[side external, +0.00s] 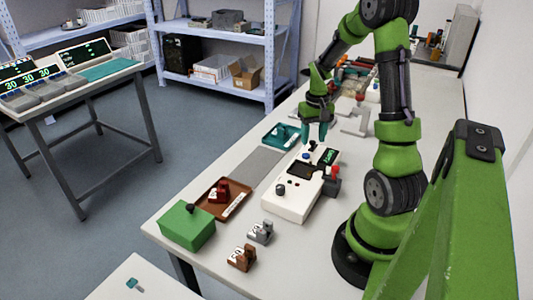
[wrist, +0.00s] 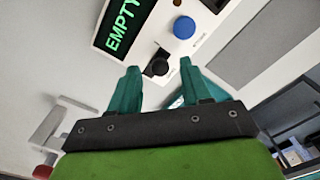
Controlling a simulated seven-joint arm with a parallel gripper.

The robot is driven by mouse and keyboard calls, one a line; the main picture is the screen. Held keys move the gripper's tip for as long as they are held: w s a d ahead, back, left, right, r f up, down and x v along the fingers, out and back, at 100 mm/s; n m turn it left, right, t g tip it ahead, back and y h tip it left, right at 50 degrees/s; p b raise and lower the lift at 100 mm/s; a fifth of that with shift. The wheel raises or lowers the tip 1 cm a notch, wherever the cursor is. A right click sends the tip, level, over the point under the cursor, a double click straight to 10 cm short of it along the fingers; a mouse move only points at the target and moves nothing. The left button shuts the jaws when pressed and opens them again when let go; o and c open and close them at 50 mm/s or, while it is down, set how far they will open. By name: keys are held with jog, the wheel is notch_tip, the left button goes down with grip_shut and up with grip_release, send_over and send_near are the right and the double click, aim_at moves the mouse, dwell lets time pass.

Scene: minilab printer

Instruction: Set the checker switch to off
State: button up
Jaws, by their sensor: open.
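In the wrist view, the knob appears between the tips of my open, empty gripper (wrist: 158,70); contact cannot be told. In the side view, my gripper (side external: 313,137) points down over the far end of the device, whose display (side external: 329,157) and blue button (side external: 305,156) show there. The knob is small and partly lost by the fingers.
A white box (side external: 289,207) with another black knob (side external: 280,189) sits nearer. A red-topped lever (side external: 334,172) stands on its right. A teal tray (side external: 281,136), brown tray (side external: 238,203), green box (side external: 187,227) and small blocks (side external: 242,257) are around. A grey strip (side external: 252,167) is bare.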

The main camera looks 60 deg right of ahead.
jog(key=shift+f, duration=0.35)
jog(key=shift+c, duration=0.5)
grip_shut()
